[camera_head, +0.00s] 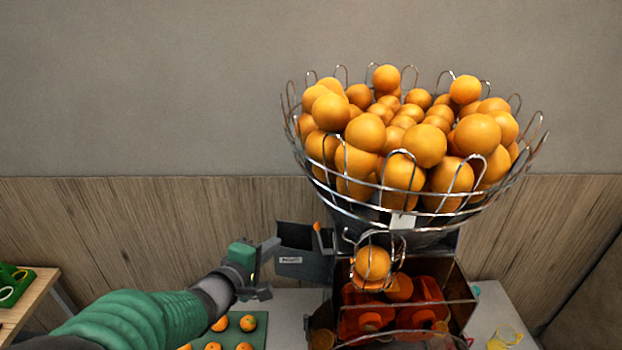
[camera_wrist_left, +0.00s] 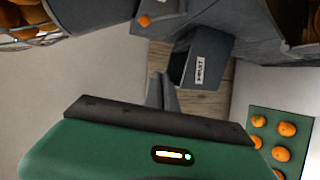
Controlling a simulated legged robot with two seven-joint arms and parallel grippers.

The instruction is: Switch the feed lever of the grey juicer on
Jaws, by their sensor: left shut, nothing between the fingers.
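The grey juicer (camera_head: 305,262) stands against the wall under a wire basket of oranges. A small lever with an orange tip (camera_head: 317,229) rises by the dark box on its left side; its orange end also shows in the wrist view (camera_wrist_left: 144,20). My left gripper (camera_head: 274,245) is shut and empty, just left of the dark box. In the wrist view its fingers (camera_wrist_left: 160,90) point toward the juicer, short of the orange tip and apart from it. I cannot tell the lever's setting. My right gripper is not in view.
The wire basket (camera_head: 345,205) overhangs the juicer. An open labelled box (camera_wrist_left: 200,60) lies close beyond my fingertips. A green tray (camera_head: 257,334) with several oranges is below my left arm. A wooden table (camera_head: 30,300) stands at far left. The space before the wall at left is clear.

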